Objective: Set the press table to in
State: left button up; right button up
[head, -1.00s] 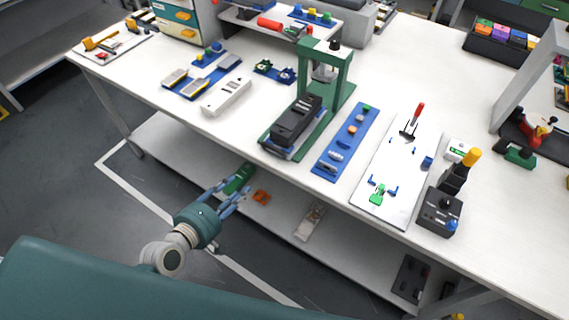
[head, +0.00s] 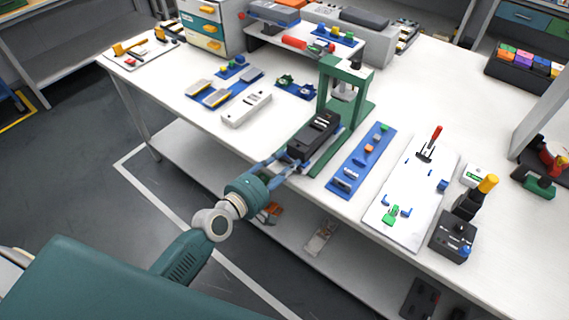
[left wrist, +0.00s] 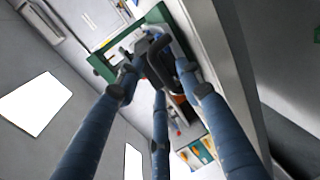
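The press has a green frame (head: 326,90) with an upright arch over a green base. Its table carries a black block (head: 313,136) and sticks out of the arch toward the front edge of the bench. My left gripper (head: 287,163) is at the near end of the press table, its blue fingers apart. In the left wrist view the fingertips (left wrist: 159,72) are spread in front of the dark block and the green frame (left wrist: 103,66). I cannot tell whether they touch the table. My right gripper is not in view.
A blue strip with small parts (head: 352,178) lies right of the press. Beyond it are a white board (head: 398,212) and a black control box (head: 453,238). A white block (head: 246,109) lies to the left. A lower shelf (head: 290,236) runs under the bench.

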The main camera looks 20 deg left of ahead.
aim_at(318, 129)
pick_arm(q)
jog(key=shift+w, duration=0.1)
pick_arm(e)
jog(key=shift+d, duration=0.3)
pick_arm(q)
grip_shut()
jog(key=shift+w+d, duration=0.2)
jog(key=shift+w, duration=0.25)
jog(key=r+b+x, duration=0.1)
jog(key=x, duration=0.4)
jog(key=r+b+x, duration=0.1)
jog(key=x, duration=0.5)
jog(key=r+b+x, duration=0.1)
jog(key=x, duration=0.4)
jog(key=shift+w+d+r+b, duration=0.1)
jog(key=shift+w+d+b, duration=0.1)
jog(key=shift+w+b, duration=0.3)
jog(key=shift+w+d, duration=0.2)
jog(key=shift+w, duration=0.45)
jog(key=shift+r, duration=0.25)
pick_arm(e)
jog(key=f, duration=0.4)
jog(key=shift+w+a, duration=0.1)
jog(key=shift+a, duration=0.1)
